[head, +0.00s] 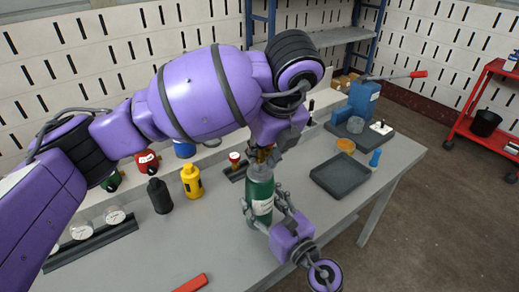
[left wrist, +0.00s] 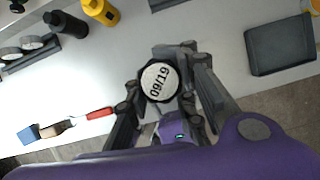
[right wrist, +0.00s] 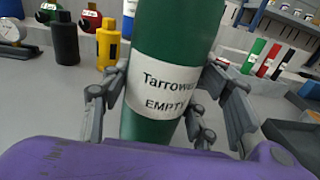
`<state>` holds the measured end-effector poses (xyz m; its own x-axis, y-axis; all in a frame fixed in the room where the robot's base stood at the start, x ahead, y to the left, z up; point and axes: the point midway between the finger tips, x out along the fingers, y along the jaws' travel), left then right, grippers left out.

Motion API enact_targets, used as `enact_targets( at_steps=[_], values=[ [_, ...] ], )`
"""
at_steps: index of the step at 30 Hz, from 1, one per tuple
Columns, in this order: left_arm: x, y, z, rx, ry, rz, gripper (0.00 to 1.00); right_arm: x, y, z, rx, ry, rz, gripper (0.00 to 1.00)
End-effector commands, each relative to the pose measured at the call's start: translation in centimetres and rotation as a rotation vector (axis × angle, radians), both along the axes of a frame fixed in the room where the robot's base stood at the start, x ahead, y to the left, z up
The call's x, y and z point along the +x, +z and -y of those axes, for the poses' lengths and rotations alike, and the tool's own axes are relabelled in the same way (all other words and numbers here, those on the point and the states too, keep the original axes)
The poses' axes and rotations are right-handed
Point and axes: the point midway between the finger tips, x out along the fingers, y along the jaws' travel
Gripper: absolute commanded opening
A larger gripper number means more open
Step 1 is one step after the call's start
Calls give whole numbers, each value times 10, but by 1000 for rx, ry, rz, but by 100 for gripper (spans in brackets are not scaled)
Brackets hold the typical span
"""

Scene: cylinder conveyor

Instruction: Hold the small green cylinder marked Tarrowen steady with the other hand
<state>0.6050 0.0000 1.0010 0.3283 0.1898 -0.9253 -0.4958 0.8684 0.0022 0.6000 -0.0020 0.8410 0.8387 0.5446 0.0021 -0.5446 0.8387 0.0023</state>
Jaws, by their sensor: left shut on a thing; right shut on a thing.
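The green cylinder (head: 260,190) stands upright on the grey table in the head view. Its label reads Tarrowen and EMPTY in the right wrist view, where the cylinder (right wrist: 172,60) fills the middle. My right gripper (head: 264,212) is shut around its body, one finger on each side; it also shows in the right wrist view (right wrist: 165,95). My left gripper (head: 264,155) reaches down from above and is shut on the cylinder's top. The cylinder's base is mostly hidden.
A yellow bottle (head: 191,182) and a black bottle (head: 160,196) stand left of the cylinder. A dark tray (head: 340,176) lies to the right. A red-handled tool (head: 191,284) lies at the front. A rack with gauges (head: 92,243) is at the left.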

Motion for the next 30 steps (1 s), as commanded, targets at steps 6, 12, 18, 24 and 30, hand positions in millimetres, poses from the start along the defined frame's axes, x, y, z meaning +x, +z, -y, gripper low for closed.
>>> enact_targets(
  at_steps=[6, 12, 18, 24, 30],
  values=[
    [3, 2, 0, -4, 85, 8, 0, -1, -2, -1, -7, 5, -1, 24],
    [3, 2, -1, -3, 89, 10, 0, -1, -3, -1, -7, 4, -3, 24],
    [4, 4, -1, 0, 294, 12, 0, -1, -3, 0, -7, 2, -3, 24],
    [4, 3, -2, 0, 556, 11, 0, -1, -3, 1, -7, 0, -4, 24],
    [3, 2, -2, -1, 612, 8, 0, -1, -4, 2, -6, -2, -4, 24]
  ],
)
